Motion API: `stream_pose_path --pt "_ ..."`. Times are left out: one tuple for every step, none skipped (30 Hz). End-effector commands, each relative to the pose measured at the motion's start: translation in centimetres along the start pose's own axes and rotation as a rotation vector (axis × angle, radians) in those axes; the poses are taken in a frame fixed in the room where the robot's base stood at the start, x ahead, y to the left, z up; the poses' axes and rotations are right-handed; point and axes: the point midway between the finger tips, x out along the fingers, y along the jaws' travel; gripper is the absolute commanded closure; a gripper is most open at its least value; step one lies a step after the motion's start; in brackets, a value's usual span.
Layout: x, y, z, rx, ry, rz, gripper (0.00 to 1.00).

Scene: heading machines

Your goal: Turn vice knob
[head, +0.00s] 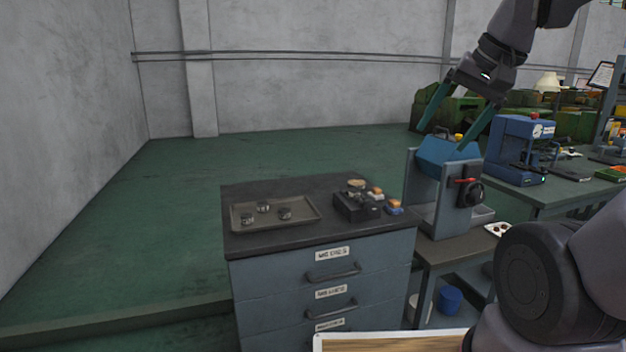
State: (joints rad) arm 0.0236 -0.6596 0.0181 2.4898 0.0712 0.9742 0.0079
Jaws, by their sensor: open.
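My gripper (442,139) hangs at the upper right with its two long teal fingers spread wide and nothing between them. The fingertips appear over or in front of the blue top of a grey bench machine (424,192); the depth gap cannot be told. A small dark block-like device (357,206) stands on the cabinet top. I cannot tell for certain which of these is the vice.
A grey drawer cabinet (318,287) holds a tray (302,223) with several small dark parts, and orange-and-blue items (394,206) near its right edge. A blue machine (514,150) stands on the bench at right. A blue bucket (450,299) sits below. Green floor at left is clear.

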Motion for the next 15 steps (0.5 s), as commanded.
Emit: stream_pose_path --pt "-1.0 0.2 -0.3 -0.039 0.049 -0.002 0.18" --pt "-1.4 0.3 -0.4 -0.057 0.07 -0.001 0.18" --pt "-1.8 0.5 -0.6 -0.076 0.093 0.001 0.18" --pt "-2.0 0.6 -0.7 -0.087 0.106 0.002 0.18" --pt "-2.1 0.6 -0.8 -0.095 0.113 0.003 0.18" --pt "-2.1 0.6 -0.8 -0.099 0.112 0.003 0.18" --pt "-1.9 0.6 -0.7 -0.097 0.103 0.003 0.18" --pt "-1.6 0.5 -0.6 -0.091 0.085 0.001 0.18" --pt "-1.0 0.3 -0.3 -0.076 0.047 -0.002 0.18" --pt "-0.4 0.1 0.0 -0.061 0.011 -0.007 0.18" --pt "0.3 -0.1 0.4 -0.044 -0.032 -0.012 0.18" --pt "1.3 -0.6 0.9 -0.015 -0.098 -0.023 0.18" --pt "2.1 -1.0 1.4 0.01 -0.152 -0.033 0.18" --pt "2.9 -1.4 1.9 0.036 -0.209 -0.046 0.18" --pt "3.9 -2.1 2.6 0.073 -0.286 -0.064 0.18"
